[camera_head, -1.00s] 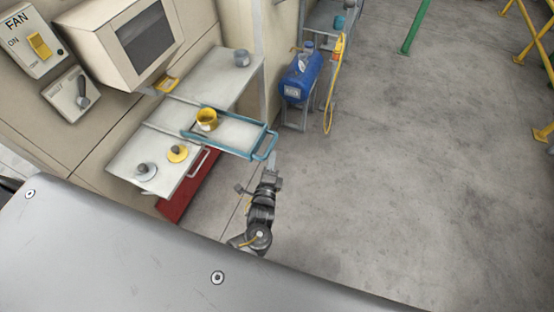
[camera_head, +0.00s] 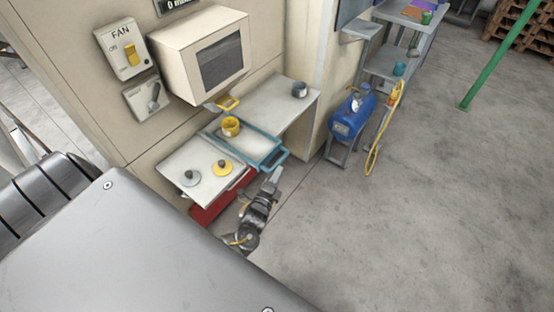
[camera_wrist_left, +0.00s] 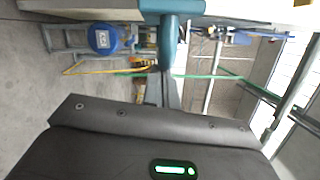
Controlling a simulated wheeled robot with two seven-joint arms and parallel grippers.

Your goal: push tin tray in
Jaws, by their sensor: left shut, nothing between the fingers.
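The tin tray (camera_head: 262,158) has a teal rim and a pale floor, and sticks out past the front of the worktop in the head view. A yellow tin (camera_head: 231,127) stands in its rear part. Its teal handle (camera_head: 278,159) is at the front end. My left gripper (camera_head: 276,174) is shut and empty, just in front of the handle. In the left wrist view a teal bar (camera_wrist_left: 168,40) lies straight ahead of the fingers (camera_wrist_left: 167,88); I cannot tell whether they touch. My right gripper is not in view.
Two knobbed discs, grey (camera_head: 191,178) and yellow (camera_head: 223,168), lie left of the tray. A dark grey pot (camera_head: 299,90) stands on the worktop (camera_head: 272,100) behind. A blue tank (camera_head: 351,118) with a yellow hose stands to the right. The floor (camera_head: 400,220) there is clear.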

